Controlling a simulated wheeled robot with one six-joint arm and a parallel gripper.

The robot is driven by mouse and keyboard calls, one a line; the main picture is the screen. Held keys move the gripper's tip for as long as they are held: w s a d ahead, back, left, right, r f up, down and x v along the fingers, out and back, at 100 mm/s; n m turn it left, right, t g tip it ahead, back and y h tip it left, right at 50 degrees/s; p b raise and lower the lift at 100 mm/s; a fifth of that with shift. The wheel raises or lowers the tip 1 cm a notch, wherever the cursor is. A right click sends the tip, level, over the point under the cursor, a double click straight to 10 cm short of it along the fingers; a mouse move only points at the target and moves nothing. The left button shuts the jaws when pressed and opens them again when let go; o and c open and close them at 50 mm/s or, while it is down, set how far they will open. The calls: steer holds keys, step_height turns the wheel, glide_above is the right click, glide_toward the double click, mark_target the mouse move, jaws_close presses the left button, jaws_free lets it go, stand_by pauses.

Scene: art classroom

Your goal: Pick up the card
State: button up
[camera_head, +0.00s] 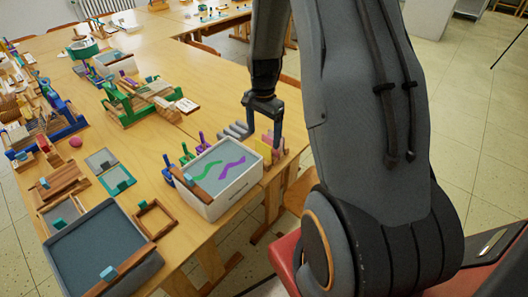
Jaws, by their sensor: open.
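My gripper (264,128) points down over the near right edge of the wooden table, with its two dark fingers apart. Below it stand a thin yellow card-like piece (264,151) and a pink piece (277,142), close to the right finger. The finger partly overlaps them, so I cannot tell whether it touches them. A small white card (187,105) with dark marks lies further left, beside a green wooden frame (127,105). I cannot tell which of these is the task's card.
A white box (232,185) with green and purple wavy lines stands just in front of my gripper. Grey ridged pieces (236,130) and small blue, green and purple tools (186,153) stand nearby. Trays and looms crowd the left. Bare table (215,80) lies behind.

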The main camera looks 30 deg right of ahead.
mark_target(263, 143)
steer(key=shift+f+p, duration=1.25)
steer(key=shift+f, duration=1.35)
steer(key=c, duration=1)
